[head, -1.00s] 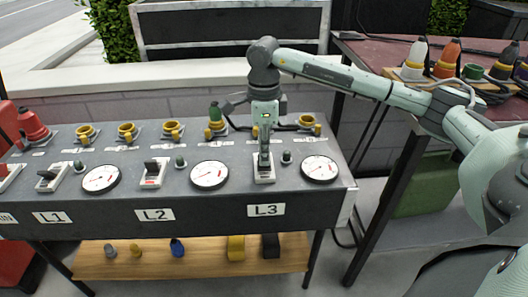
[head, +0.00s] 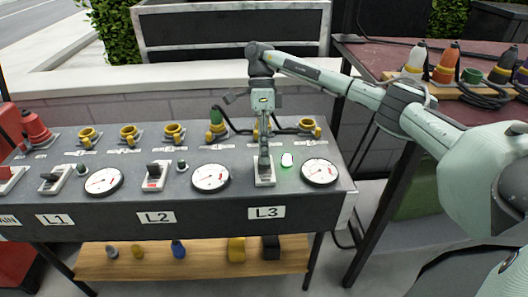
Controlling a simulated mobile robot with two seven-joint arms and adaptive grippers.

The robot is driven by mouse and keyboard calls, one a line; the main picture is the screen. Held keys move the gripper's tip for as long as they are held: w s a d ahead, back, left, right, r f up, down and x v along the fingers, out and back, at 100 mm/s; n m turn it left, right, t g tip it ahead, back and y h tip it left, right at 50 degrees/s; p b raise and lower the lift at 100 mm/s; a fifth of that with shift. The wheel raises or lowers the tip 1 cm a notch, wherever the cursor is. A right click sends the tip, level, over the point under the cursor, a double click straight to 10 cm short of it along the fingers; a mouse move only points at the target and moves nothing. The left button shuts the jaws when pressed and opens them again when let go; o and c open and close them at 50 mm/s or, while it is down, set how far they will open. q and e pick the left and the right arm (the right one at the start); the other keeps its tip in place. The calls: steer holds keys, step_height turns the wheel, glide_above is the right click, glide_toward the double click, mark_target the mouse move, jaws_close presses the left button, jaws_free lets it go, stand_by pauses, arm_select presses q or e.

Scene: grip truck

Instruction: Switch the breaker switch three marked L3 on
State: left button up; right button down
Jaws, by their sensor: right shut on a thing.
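The L3 breaker switch (head: 264,180) sits on a white plate above the L3 label (head: 266,213), at the right part of the grey panel (head: 200,185). My right gripper (head: 264,160) points down and is shut on its lever; the fingers hide most of the lever. The small lamp (head: 287,160) just right of the switch glows white-green. The L2 switch (head: 154,174) and L1 switch (head: 53,180) stand to the left with black levers; the lamps beside them are dark. My left gripper is not in view.
A gauge (head: 319,172) is close to the right of the L3 lamp, another gauge (head: 211,177) to the left. Behind are yellow sockets (head: 129,134) and a green plug (head: 217,126) with a black cable. A table with coloured plugs (head: 447,64) stands at right.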

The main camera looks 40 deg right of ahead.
steer(key=c, duration=1.6)
jaws_free()
steer(key=v, duration=0.8)
